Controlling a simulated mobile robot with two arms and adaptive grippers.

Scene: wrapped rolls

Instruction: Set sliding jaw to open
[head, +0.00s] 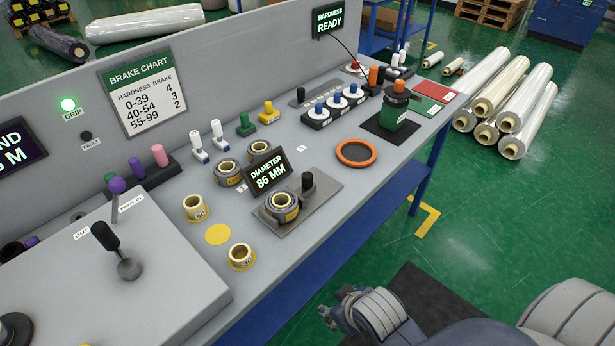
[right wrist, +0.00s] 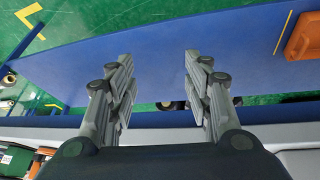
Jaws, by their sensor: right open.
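The diameter gauge is a grey plate (head: 322,203) on the bench, with a black upright knob (head: 307,181) that looks like the sliding jaw's handle. A grey roll with a yellow core (head: 282,206) sits on the plate beside the knob. A display (head: 268,170) behind it reads "DIAMETER 86 MM". I cannot tell whether the jaw touches the roll. My right gripper (head: 338,308) is in front of the bench's front edge, away from the gauge. In the right wrist view its fingers (right wrist: 155,75) are spread with nothing between them. My left gripper is not in view.
A grey control box (head: 150,285) with a black lever (head: 105,236) stands at the left. Yellow cores (head: 240,257), an orange ring (head: 356,153) and a green bottle-like device (head: 393,112) share the bench. A blue shelf (head: 340,240) runs below. Wrapped rolls (head: 510,105) lie on the floor.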

